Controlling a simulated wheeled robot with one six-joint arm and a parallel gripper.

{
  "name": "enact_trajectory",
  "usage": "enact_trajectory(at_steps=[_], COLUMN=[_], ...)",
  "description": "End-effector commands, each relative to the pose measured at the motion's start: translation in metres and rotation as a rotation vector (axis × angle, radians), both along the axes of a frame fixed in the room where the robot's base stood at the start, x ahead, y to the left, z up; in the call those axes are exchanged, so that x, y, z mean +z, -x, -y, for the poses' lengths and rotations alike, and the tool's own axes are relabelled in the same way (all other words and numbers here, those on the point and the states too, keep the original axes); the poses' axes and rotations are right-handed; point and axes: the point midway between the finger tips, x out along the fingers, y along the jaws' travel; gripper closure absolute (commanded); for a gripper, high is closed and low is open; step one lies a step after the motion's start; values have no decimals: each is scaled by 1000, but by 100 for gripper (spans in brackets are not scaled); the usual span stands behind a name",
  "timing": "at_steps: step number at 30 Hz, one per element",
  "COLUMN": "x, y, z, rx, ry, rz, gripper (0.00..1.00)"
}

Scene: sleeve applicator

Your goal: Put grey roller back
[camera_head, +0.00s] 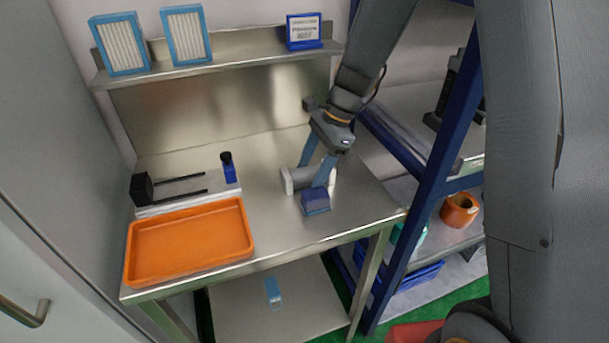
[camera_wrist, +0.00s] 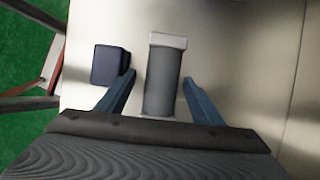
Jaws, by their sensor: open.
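The grey roller (camera_head: 303,178), a cylinder with white ends, lies on the steel table right of the middle. In the wrist view the grey roller (camera_wrist: 162,88) lies lengthwise between my fingers, its far white end beyond the fingertips. My gripper (camera_head: 311,176) is open, with one finger on each side of the roller; the wrist view shows my gripper (camera_wrist: 159,77) with gaps on both sides. A white base with a black block (camera_head: 142,189) and two black rods (camera_head: 180,187) stands at the table's left. The roller's near end is partly hidden by my gripper.
A dark blue box (camera_head: 315,202) sits close beside the roller, near my finger. An orange tray (camera_head: 250,243) lies at the front left. A blue rack (camera_head: 440,150) stands right of the table.

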Motion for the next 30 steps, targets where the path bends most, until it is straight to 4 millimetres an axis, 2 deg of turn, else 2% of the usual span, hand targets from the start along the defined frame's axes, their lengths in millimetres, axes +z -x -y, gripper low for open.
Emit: enact_trajectory(at_steps=[4,15,23,26,30], x=[0,1,5,17,42], y=[0,0,-1,-2,-2], z=[0,0,0,0,0], rx=[0,0,0,-1,0], ry=[0,0,-1,-1,-1], rz=[1,1,3,4,8], gripper=[39,100,100,100,100])
